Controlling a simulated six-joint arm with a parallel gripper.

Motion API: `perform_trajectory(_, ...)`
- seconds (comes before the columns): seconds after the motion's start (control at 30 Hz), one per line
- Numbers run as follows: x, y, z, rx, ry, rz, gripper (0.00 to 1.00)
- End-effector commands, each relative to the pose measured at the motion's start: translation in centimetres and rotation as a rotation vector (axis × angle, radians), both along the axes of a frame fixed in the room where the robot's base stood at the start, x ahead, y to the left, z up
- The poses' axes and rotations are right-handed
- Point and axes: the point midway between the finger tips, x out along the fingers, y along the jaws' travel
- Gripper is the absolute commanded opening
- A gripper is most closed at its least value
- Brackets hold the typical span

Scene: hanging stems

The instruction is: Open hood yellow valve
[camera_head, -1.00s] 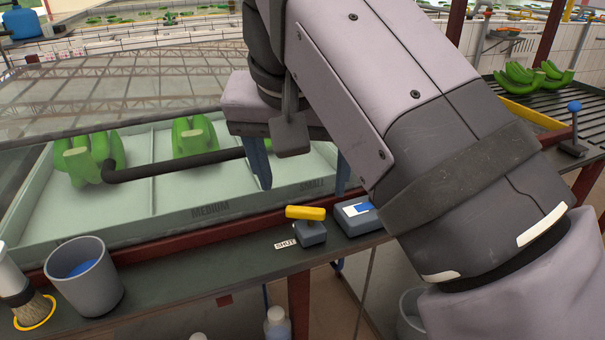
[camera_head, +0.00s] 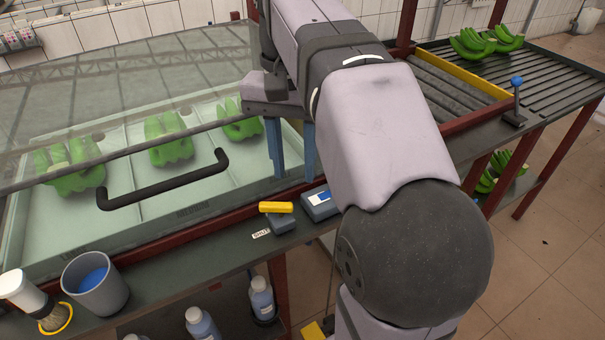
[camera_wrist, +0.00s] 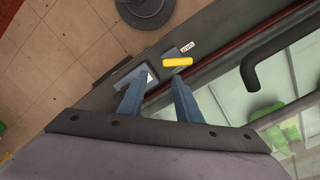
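The yellow valve (camera_head: 276,207) is a short yellow lever on a small grey-blue block at the front ledge of the tank, beside a small "SHUT" label (camera_head: 261,233). It also shows in the wrist view (camera_wrist: 177,62), just past the fingertips. The hood (camera_head: 120,95) is a clear sloping panel with a black bar handle (camera_head: 165,180), over the tank of green bananas. My gripper (camera_head: 296,176) hangs above and behind the valve in the head view. Its two blue fingers are apart with nothing between them, as the wrist view (camera_wrist: 158,82) also shows.
A blue-grey box (camera_head: 320,204) sits close right of the valve. A grey cup (camera_head: 95,284) and a brush (camera_head: 40,302) stand on the ledge at left. Bottles (camera_head: 262,298) stand below. A blue-knobbed lever (camera_head: 516,98) is by the rollers at right.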

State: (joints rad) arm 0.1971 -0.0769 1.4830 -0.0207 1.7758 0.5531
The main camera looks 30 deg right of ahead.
Motion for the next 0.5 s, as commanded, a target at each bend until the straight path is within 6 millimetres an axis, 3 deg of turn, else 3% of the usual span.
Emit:
perform_trajectory(0.03,-0.1,-0.7,1.0,0.027,0.028,-0.031,0.31)
perform_trajectory(0.5,-1.6,-4.7,2.1,0.306,0.184,-0.279,0.31)
